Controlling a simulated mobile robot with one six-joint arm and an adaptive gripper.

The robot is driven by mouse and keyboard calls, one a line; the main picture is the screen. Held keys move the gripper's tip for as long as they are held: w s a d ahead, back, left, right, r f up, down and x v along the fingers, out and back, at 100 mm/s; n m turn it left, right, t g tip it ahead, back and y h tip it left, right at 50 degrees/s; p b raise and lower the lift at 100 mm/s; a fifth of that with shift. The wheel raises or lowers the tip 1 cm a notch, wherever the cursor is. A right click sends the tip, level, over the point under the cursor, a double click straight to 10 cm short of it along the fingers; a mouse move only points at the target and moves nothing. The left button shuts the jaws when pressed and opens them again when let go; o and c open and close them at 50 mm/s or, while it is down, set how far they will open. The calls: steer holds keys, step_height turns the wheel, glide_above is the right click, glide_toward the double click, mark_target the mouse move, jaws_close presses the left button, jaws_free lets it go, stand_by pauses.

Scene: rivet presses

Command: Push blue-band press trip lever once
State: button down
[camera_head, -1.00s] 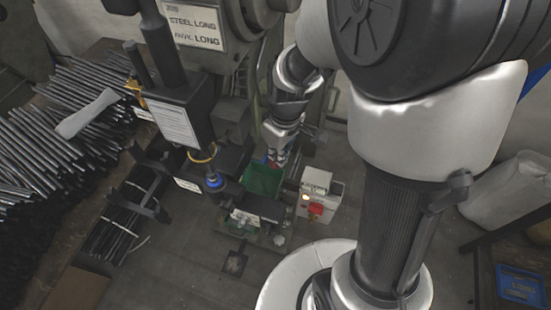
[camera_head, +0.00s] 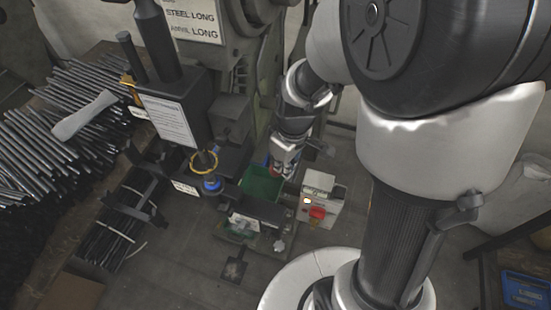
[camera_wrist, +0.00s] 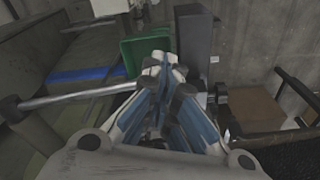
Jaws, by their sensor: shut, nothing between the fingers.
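The blue-band press shows its blue band (camera_head: 212,184) low on its dark ram, just under a yellow ring, in the head view. A blue stripe (camera_wrist: 88,75) also shows at the left in the wrist view. A pale metal rod with a dark knob (camera_wrist: 12,107), which looks like the trip lever (camera_wrist: 75,97), runs from the left toward my fingers. My gripper (camera_head: 284,167) is shut and empty beside the press's right side, near the green bin. In the wrist view my gripper's fingertips (camera_wrist: 163,62) are together; I cannot tell whether they touch the rod.
A green bin (camera_head: 262,186) sits just below my gripper. A control box (camera_head: 321,194) with a red button stands to its right. A blue crate (camera_head: 524,290) is at the lower right.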

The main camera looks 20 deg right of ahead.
steer(key=shift+s+d+r, duration=0.2)
steer(key=shift+s+d, duration=0.15)
steer(key=shift+s, duration=0.25)
step_height(320, 180, up, 12)
steer(key=s, duration=0.1)
steer(key=shift+d, duration=0.35)
stand_by(1.3)
steer(key=s+a+r+m+t, duration=0.1)
steer(key=s+r+m, duration=0.1)
steer(key=s, duration=0.4)
steer(key=s+a+r+m+t, duration=0.1)
steer(key=s+r+m+t, duration=0.1)
steer(key=s, duration=0.4)
steer(key=r+m, duration=0.1)
steer(key=m, duration=0.1)
steer(key=shift+r+m+t+h, duration=0.25)
steer(key=shift+m+t+h, duration=0.05)
steer(key=shift+m, duration=0.1)
